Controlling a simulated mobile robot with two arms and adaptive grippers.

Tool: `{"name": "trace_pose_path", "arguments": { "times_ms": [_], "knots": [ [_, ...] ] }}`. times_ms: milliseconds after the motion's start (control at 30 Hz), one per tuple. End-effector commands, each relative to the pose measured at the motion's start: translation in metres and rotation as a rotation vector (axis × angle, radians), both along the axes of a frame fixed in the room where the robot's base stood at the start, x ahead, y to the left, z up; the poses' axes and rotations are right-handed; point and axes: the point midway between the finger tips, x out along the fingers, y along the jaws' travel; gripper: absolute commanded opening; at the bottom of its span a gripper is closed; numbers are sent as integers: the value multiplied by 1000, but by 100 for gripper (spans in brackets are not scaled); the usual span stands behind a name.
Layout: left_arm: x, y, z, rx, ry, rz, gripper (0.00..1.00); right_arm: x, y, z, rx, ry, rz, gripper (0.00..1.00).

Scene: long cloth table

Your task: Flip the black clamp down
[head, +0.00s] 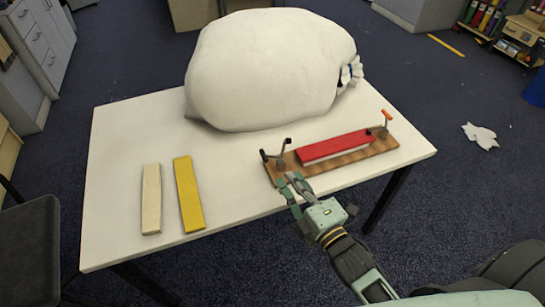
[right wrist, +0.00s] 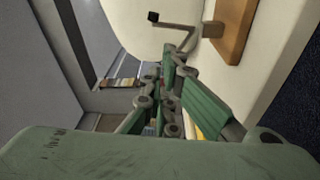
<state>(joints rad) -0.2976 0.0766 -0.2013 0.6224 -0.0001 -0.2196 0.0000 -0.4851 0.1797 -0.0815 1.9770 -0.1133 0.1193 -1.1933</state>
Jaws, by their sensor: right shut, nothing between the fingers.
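The black clamp (head: 280,161) is fixed at the left end of a wooden board (head: 350,158). It has a grey metal body, and two dark-tipped arms stick up from it and to the left. In the right wrist view the clamp (right wrist: 186,30) shows as a bent grey bar with a black tip, beside the board (right wrist: 233,30). My right gripper (head: 291,179) is shut and empty at the board's front left corner, just in front of the clamp. Its fingers (right wrist: 168,60) point toward the clamp; I cannot tell whether they touch it. My left gripper is not in view.
A red-topped bar (head: 336,146) lies on the board, and an orange-handled clamp (head: 385,122) stands at its right end. A big white sack (head: 270,70) fills the table's back. A cream bar (head: 151,198) and a yellow bar (head: 188,194) lie left, with bare table (head: 235,165) between.

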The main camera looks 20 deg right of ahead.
Motion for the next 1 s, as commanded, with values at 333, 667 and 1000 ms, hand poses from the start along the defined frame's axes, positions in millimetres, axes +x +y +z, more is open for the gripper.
{"name": "trace_pose_path", "arguments": {
  "times_ms": [333, 667, 1000],
  "knots": [
    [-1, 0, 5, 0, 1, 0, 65, 43, 8, 3, 3, -4, -1, 0],
    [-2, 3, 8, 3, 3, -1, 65, 90, 16, 3, 1, -1, 0, 0],
    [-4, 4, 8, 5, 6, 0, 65, 98, 18, 2, 2, 1, 0, 0]
  ]
}}
